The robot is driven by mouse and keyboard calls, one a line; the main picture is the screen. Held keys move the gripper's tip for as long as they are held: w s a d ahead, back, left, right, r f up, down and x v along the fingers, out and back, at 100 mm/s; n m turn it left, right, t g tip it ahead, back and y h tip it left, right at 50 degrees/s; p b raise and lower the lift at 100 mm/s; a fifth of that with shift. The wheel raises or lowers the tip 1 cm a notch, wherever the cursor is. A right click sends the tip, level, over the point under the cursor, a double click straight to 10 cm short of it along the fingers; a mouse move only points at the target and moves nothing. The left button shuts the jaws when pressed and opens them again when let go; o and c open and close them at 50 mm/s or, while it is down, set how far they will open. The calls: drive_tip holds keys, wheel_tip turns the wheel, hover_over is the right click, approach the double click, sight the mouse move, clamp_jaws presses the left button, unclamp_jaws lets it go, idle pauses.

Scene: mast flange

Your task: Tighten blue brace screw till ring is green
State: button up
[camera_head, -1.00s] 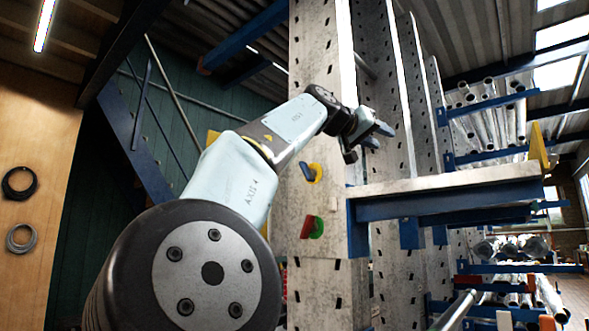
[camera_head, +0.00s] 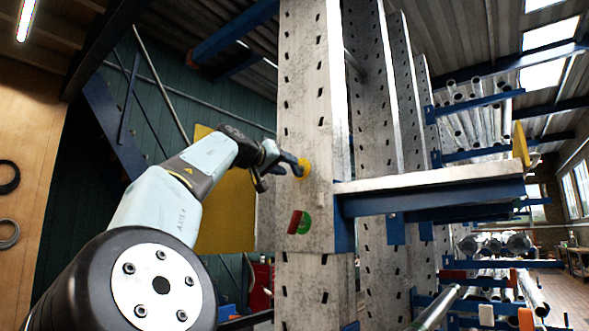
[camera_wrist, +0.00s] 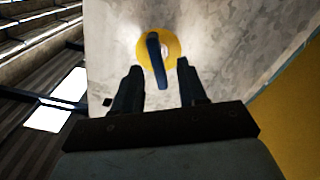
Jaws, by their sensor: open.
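The blue brace screw shows in the wrist view as a blue bar handle (camera_wrist: 156,62) across a round yellow ring (camera_wrist: 175,48) on the grey mast face. In the head view the yellow ring (camera_head: 305,170) is on the perforated upright, and my gripper largely hides the blue handle. My gripper (camera_head: 288,166) is at the ring's left side there. In the wrist view my gripper (camera_wrist: 159,68) is open, with the lower part of the handle between its two fingers. I see a gap on each side, and the fingers look clear of the handle.
A red handle (camera_head: 294,221) on a green ring (camera_head: 306,224) sits below on the same upright (camera_head: 309,80). A blue arm with a pale top (camera_head: 430,185) juts out to the right. A yellow panel (camera_head: 225,208) stands behind my arm.

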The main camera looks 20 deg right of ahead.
sight(291, 167)
drive_tip(key=shift+x, duration=2.2)
drive_tip(key=shift+m, duration=0.3)
drive_tip(key=m, duration=0.4)
drive_tip(key=shift+m, duration=0.3)
drive_tip(key=shift+c, duration=0.2)
clamp_jaws()
